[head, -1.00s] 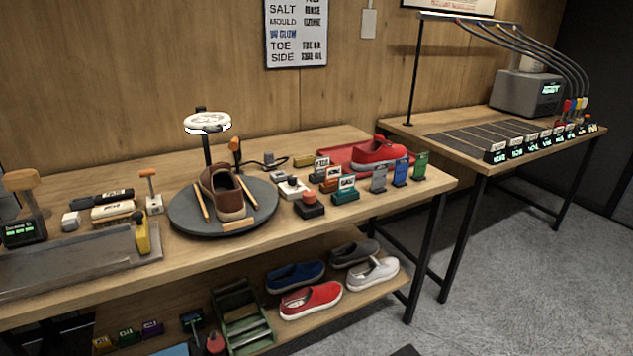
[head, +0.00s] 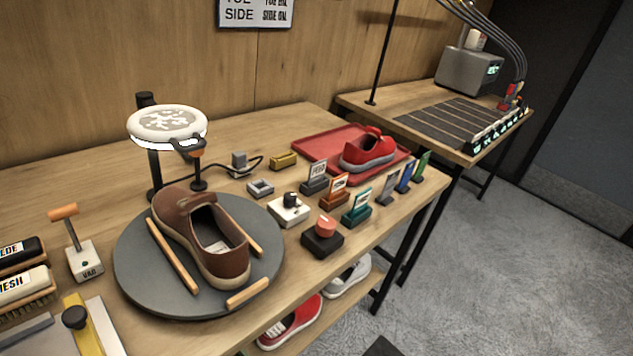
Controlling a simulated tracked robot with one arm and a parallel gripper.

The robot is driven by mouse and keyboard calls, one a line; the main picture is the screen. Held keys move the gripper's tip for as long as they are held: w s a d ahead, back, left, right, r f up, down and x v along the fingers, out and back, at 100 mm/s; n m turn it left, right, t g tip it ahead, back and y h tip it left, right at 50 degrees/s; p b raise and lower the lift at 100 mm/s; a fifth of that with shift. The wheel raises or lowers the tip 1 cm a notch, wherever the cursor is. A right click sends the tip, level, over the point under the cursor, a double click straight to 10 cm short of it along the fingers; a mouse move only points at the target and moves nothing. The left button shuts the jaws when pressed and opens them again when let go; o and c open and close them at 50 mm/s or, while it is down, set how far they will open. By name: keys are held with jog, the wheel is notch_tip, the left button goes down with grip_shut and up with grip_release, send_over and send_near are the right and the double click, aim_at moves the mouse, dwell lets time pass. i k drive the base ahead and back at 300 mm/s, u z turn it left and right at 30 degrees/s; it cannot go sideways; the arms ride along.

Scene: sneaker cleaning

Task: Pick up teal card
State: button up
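The teal card (head: 361,199) stands upright in a small teal block on the wooden workbench, right of centre. It has a pale label with dark lettering too small to read. It is nearest the front edge in a short row of card holders, with an orange one (head: 335,192) and a dark grey one (head: 315,178) behind it to the left. My gripper does not show in this view, so its state and its distance from the card cannot be seen.
A brown shoe (head: 188,222) sits on a round turntable (head: 140,262). A red tray (head: 318,150) lies behind.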

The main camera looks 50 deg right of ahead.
aim_at(361, 200)
jog(key=z, duration=0.45)
jog(key=i, duration=1.2)
jog(key=z, duration=0.75)
